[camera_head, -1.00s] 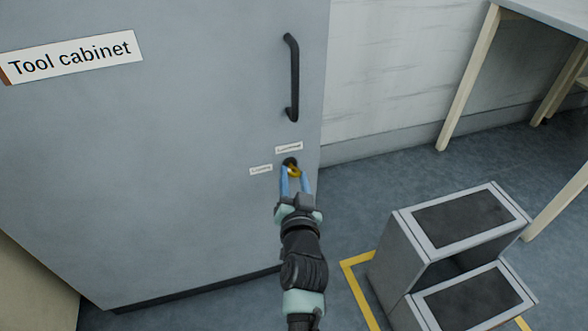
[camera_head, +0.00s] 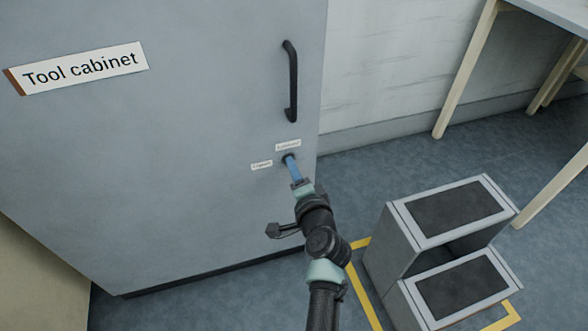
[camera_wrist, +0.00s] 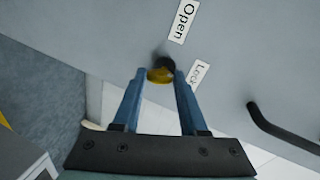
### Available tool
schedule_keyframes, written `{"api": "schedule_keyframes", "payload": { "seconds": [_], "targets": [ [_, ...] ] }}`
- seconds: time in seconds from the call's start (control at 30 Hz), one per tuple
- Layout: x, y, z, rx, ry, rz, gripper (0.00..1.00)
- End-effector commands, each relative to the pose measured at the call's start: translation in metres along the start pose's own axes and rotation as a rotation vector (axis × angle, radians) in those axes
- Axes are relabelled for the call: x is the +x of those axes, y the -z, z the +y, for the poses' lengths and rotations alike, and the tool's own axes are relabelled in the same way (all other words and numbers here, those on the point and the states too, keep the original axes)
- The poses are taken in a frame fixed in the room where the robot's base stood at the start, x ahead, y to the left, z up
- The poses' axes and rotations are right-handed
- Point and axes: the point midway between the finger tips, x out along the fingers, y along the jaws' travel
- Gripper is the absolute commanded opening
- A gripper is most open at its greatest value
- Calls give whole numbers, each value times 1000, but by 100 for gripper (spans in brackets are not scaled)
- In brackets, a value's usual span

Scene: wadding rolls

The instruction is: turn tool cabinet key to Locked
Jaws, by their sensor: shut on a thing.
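The tool cabinet (camera_head: 200,200) is a grey steel door with a "Tool cabinet" sign (camera_head: 85,68). Its dark round lock (camera_wrist: 164,61) has two small labels beside it. In the wrist view one reads "Open" (camera_wrist: 184,20); the other, starting with "Lock" (camera_wrist: 199,74), is on the handle side. The yellow key (camera_wrist: 160,75) is in the lock, between my blue fingertips. My gripper (camera_head: 290,161) is shut on the key. In the head view my fingers hide the key and appear edge-on. Which label the key points to, I cannot tell.
A black door handle (camera_head: 291,82) stands above the lock, also visible in the wrist view (camera_wrist: 280,130). A grey two-step stool (camera_head: 440,245) stands on the floor at right, near yellow floor tape (camera_head: 362,290). A table (camera_head: 465,70) is at the upper right.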

Motion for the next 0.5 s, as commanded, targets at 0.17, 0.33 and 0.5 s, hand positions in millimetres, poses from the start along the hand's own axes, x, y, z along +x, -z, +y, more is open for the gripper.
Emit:
{"api": "schedule_keyframes", "payload": {
  "seconds": [0.17,0.33,0.5],
  "targets": [
    [0,1,-1,112,0,-31,0],
    [0,1,-1,183,0,-50,0],
    [0,1,-1,223,0,-61,0]
  ]
}}
